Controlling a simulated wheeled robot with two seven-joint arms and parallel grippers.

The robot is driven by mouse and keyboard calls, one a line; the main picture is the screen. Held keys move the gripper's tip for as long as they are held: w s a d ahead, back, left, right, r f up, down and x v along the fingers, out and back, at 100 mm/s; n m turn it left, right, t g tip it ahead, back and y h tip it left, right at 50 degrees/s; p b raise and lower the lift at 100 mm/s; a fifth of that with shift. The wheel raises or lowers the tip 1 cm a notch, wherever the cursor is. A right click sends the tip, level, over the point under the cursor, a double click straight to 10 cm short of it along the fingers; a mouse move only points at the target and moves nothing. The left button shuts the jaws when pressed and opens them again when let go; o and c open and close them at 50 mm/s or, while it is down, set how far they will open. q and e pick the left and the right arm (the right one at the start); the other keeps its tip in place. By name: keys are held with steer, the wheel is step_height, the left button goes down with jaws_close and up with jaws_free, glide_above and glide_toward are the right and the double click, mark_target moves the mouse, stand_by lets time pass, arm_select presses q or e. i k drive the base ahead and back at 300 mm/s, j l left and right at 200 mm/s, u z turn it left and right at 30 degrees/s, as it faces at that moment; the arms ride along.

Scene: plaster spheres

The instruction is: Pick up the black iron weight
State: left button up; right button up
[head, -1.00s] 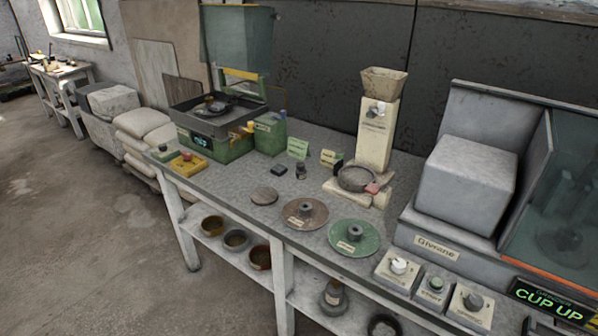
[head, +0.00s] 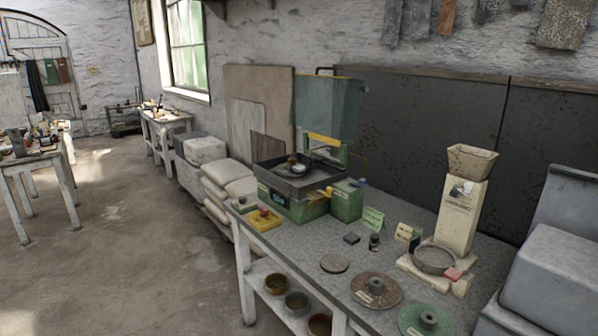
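A small dark upright piece with a narrower top (head: 374,242), which looks like the black iron weight, stands on the grey speckled bench (head: 312,240). A low black block (head: 351,238) lies just left of it. At this size I cannot read any marking on either. Neither of my grippers shows in the head view.
Around the dark piece are a round grey disc (head: 334,263), a brown disc (head: 375,290), a green disc (head: 425,320), a cream hopper machine (head: 460,215) and a green machine (head: 292,204) with a yellow block (head: 264,219) before it. Open floor (head: 150,250) lies left.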

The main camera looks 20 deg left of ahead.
mark_target(374, 243)
steer(key=i+j+z, duration=0.1)
steer(key=z, duration=0.4)
steer(key=i+j+z, duration=0.15)
steer(key=j, duration=0.2)
steer(key=i+j+z, duration=0.1)
steer(key=j, duration=0.3)
steer(key=i+j+z, duration=0.15)
steer(key=j, duration=0.25)
steer(key=i+j+z, duration=0.15)
steer(key=j, duration=0.25)
steer(key=i+j+z, duration=0.15)
steer(key=j, duration=0.3)
steer(key=k, duration=0.05)
